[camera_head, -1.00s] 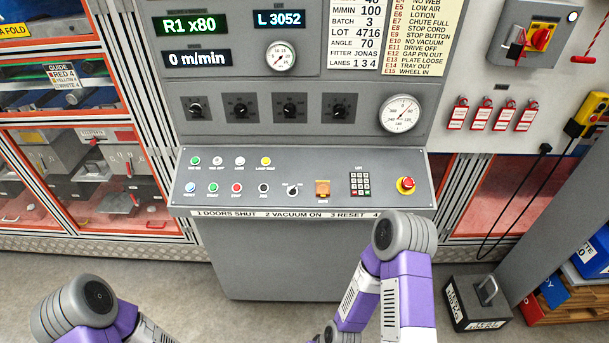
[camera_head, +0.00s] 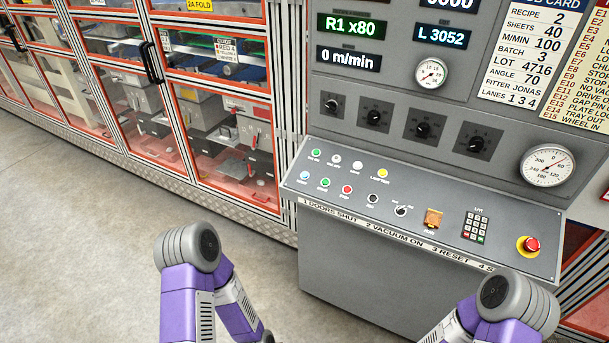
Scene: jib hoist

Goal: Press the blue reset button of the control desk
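The control desk (camera_head: 330,200) stands right of centre, with a sloped panel of small buttons. The light blue button (camera_head: 304,175) is at the left end of the lower button row; its label is too small to read surely. A green button (camera_head: 324,182) and a red button (camera_head: 347,189) sit to its right. Nothing covers the blue button. Both my arms show only by their purple and grey links low in the picture, in front of the desk. Neither gripper is in view.
A red emergency stop (camera_head: 531,244) on a yellow base, a keypad (camera_head: 475,227) and an orange switch (camera_head: 432,218) sit further right on the panel. Glazed orange-framed cabinets (camera_head: 230,150) line the left. The floor (camera_head: 80,230) at left is clear.

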